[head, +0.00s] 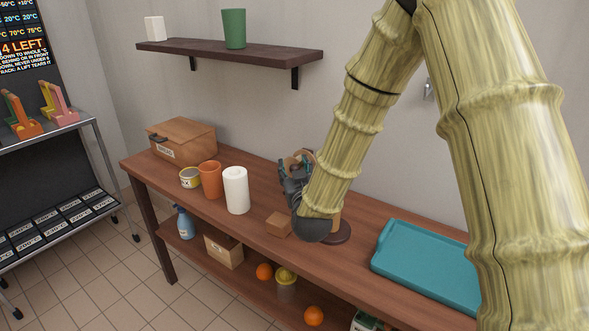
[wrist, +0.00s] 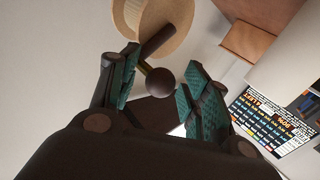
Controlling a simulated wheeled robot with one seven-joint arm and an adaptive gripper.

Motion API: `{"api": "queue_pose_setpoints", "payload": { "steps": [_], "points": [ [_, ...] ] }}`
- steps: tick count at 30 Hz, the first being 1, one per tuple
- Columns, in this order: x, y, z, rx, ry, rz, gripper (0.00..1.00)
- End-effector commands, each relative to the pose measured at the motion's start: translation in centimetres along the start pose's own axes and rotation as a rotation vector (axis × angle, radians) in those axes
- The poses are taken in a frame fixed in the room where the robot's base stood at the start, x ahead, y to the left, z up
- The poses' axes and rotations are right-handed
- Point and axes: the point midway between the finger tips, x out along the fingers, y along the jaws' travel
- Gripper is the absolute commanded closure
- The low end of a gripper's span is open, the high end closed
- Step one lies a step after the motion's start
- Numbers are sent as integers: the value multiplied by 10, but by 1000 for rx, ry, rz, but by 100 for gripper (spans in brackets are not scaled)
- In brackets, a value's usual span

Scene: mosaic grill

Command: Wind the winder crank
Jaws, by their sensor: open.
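The winder stands on the wooden table, mostly hidden behind my forearm and gripper in the head view. Its dark round base (head: 338,235) shows there, and a tan round part (head: 303,157) shows above my gripper (head: 292,180). In the wrist view, a pale wooden disc (wrist: 181,38) carries a dark crank arm (wrist: 158,41). A dark ball knob (wrist: 160,82) sits between the fingers of my gripper (wrist: 163,64). The teal-padded fingers are open, one on each side of the knob, with visible gaps between pads and knob.
A small brown block (head: 279,224) lies beside my gripper. A teal tray (head: 425,268) lies right. A wall shelf (head: 270,56) hangs above.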

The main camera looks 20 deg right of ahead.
Motion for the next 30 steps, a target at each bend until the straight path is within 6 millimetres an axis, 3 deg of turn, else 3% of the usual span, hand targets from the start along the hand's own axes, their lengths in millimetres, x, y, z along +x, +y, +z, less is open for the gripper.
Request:
{"api": "queue_pose_setpoints", "payload": {
  "steps": [3, 9, 11, 30],
  "points": [
    [0, 0, 0, 0, 0, 0, 56],
    [0, 0, 0, 0, 0, 0, 93],
    [0, 0, 0, 0, 0, 0, 100],
    [3, 8, -12, -113, -111, 2, 100]
  ]
}}
